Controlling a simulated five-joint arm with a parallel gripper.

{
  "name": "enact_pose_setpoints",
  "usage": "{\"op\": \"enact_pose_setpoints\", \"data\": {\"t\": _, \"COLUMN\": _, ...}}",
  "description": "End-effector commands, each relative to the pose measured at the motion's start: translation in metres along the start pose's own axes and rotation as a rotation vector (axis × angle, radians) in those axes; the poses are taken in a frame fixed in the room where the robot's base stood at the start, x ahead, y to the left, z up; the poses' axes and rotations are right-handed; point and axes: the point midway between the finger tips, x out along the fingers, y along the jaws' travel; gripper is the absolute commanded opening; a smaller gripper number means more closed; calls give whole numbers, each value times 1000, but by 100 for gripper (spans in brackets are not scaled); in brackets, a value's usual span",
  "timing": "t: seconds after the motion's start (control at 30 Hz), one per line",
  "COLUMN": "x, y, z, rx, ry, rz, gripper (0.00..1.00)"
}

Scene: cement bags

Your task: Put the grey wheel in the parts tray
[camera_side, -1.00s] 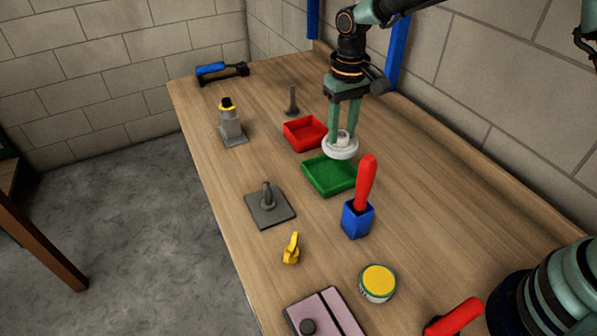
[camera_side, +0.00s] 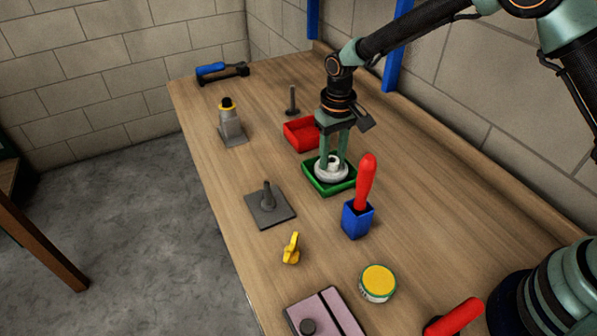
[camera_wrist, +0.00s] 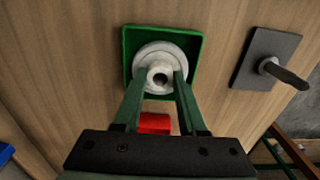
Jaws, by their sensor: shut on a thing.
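The grey wheel (camera_side: 331,172) is pale grey with a raised hub and a hole in it. My gripper (camera_side: 334,160) points down and is shut on its hub. The wheel is over or inside the green tray (camera_side: 311,184); I cannot tell if it touches the tray floor. In the wrist view the wheel (camera_wrist: 160,52) lies within the rim of the green tray (camera_wrist: 128,50), with my gripper's fingers (camera_wrist: 160,76) on either side of the hub. A red tray (camera_side: 296,133) stands just behind the green one. Neither tray shows a label.
A blue holder (camera_side: 356,221) with a red handle (camera_side: 366,180) stands close to the green tray. A grey trowel (camera_side: 270,210) lies to the left. A yellow clamp-like piece (camera_side: 291,248) and a yellow-lidded tin (camera_side: 378,281) are nearer. The wood between them is bare.

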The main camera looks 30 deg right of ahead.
Motion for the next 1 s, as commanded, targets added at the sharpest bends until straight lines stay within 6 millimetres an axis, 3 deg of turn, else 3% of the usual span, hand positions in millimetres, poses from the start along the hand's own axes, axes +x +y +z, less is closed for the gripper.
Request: {"op": "enact_pose_setpoints", "data": {"t": 1.0, "x": 9, "y": 0, "z": 0, "rx": 0, "ry": 1, "rz": 0, "gripper": 0}}
